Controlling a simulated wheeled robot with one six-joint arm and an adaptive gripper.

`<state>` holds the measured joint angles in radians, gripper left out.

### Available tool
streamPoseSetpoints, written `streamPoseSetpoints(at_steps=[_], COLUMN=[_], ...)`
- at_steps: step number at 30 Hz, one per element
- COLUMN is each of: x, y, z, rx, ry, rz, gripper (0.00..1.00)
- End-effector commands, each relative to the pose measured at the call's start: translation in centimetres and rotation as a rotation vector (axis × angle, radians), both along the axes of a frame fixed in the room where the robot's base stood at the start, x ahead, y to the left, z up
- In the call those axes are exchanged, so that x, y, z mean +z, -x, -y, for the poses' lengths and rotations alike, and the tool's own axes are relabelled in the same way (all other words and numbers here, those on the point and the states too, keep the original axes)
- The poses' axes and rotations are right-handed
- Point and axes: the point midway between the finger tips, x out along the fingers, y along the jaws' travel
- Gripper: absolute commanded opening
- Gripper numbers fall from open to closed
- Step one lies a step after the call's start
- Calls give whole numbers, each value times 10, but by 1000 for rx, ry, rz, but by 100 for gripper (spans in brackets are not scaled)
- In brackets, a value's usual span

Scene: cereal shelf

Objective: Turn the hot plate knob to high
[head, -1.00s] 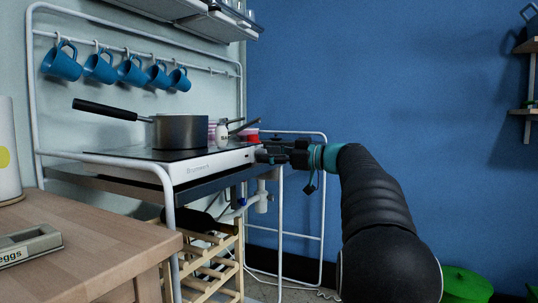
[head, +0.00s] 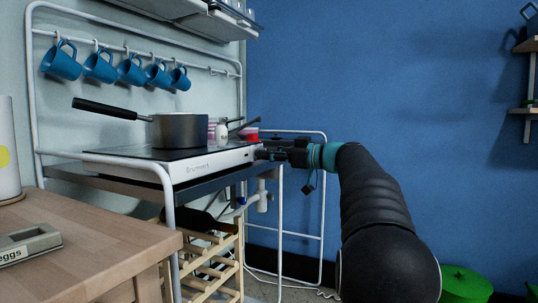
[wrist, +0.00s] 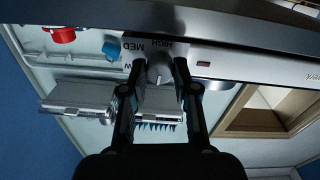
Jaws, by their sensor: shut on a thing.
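The hot plate (head: 215,161), a white-fronted unit with a black top, stands on the metal stand. Its pale grey round knob (wrist: 159,72) shows in the wrist view, on the front panel. The printed words MED and HIGH sit beside the knob, and part of another label shows to the left. My gripper (wrist: 159,65) has one finger on each side of the knob and is shut on it. In the head view my gripper (head: 264,154) is at the right end of the hot plate's front, and it hides the knob there. I cannot tell which mark the knob points to.
A grey saucepan (head: 180,131) with a black handle sits on the hot plate, with small containers behind it. Blue mugs (head: 131,73) hang on the rail above. A wooden counter (head: 90,243) stands at front left. A wooden rack (head: 215,270) is below the stand.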

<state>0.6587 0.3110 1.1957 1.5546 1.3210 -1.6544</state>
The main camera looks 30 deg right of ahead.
Motion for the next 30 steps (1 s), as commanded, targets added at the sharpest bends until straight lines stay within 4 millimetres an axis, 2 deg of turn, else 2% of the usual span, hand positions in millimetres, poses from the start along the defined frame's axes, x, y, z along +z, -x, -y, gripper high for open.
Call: streamPoseSetpoints(at_steps=[30], x=[1], y=[-1], z=[0], rx=[2], ry=[-716], rz=[-562], gripper=[0])
